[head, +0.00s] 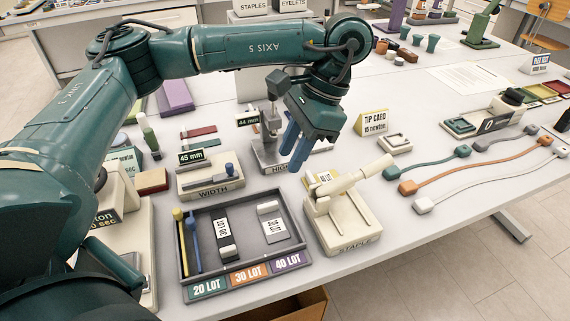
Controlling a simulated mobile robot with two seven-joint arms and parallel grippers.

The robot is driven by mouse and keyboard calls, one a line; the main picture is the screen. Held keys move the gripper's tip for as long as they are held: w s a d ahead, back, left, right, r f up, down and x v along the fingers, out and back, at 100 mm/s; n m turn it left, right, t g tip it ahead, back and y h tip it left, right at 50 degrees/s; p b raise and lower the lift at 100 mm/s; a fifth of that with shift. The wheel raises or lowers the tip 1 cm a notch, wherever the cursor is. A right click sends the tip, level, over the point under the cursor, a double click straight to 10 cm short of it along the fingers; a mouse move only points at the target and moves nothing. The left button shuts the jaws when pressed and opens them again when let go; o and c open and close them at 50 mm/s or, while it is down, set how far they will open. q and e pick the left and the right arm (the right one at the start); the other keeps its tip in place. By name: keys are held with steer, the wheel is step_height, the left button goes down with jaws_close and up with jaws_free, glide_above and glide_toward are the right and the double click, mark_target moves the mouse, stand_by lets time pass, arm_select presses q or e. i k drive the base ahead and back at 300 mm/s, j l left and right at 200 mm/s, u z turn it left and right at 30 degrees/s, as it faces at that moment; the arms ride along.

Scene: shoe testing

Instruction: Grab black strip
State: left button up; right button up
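A black strip (222,236) with a white printed label lies in the middle part of the grey sorting tray (183,262). A grey strip (266,209) with a white label lies to its right in the same tray. My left gripper (289,160) has blue fingers pointing down. It hangs above the table behind and to the right of the tray, near the height gauge, clear of the black strip. Its fingers look apart, with nothing seen between them. My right gripper is not in view.
A beige stapling press (345,232) stands right of the tray. The width gauge (211,184) and height gauge (268,157) stand behind it. Red (198,131) and green (199,144) strips lie farther back. Yellow and blue rods occupy the tray's left side. Corded pieces lie at right.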

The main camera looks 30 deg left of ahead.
mark_target(223, 231)
steer(key=k, duration=1)
